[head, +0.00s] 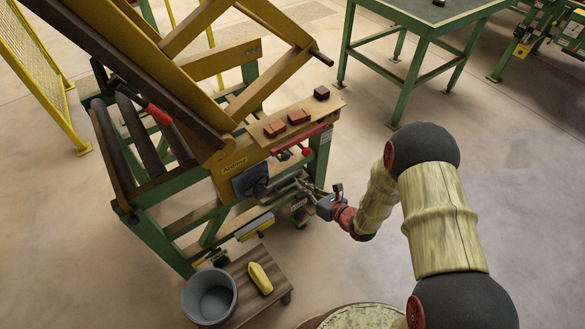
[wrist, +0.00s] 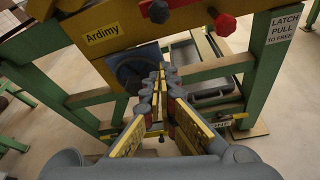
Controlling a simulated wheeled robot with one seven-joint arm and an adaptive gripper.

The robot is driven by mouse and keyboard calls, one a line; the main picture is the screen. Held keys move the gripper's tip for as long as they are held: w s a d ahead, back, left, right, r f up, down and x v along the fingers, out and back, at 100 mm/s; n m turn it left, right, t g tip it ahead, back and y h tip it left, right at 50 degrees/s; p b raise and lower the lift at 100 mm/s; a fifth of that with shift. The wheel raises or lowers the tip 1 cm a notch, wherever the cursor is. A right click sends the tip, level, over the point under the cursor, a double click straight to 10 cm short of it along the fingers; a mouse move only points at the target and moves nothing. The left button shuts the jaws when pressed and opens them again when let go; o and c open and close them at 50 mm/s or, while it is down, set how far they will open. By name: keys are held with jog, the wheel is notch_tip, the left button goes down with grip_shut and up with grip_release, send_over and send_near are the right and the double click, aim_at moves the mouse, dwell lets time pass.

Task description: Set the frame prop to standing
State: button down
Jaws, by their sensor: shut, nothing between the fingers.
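A yellow-and-dark frame (head: 140,70) slants steeply over the green roller stand. Yellow bars (head: 268,82) angle beside it in the head view; I cannot tell which one is the prop. A dark round hub (head: 250,181) on a blue-grey plate sits on the yellow side beam (head: 230,163) marked "Ardimy"; the hub also shows in the wrist view (wrist: 133,72). My gripper (head: 305,189) is beside the stand, right of the hub. In the wrist view its fingers (wrist: 158,76) are shut, with tips just right of the hub. I cannot tell whether they touch it.
A ledge (head: 333,103) carries reddish blocks (head: 298,117) and a black block (head: 321,92). Black and red knobs (wrist: 225,25) are above my fingers. A post label (wrist: 284,28) reads "LATCH PULL TO FREE". A grey bucket (head: 210,296) stands low in front. Open floor lies right.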

jog(key=shift+a, duration=0.1)
jog(key=w+a+b, duration=0.4)
jog(key=w+a, duration=0.1)
jog(key=w, duration=0.3)
jog(key=shift+r, duration=0.35)
dwell(0.3)
jog(key=shift+s+r, duration=0.1)
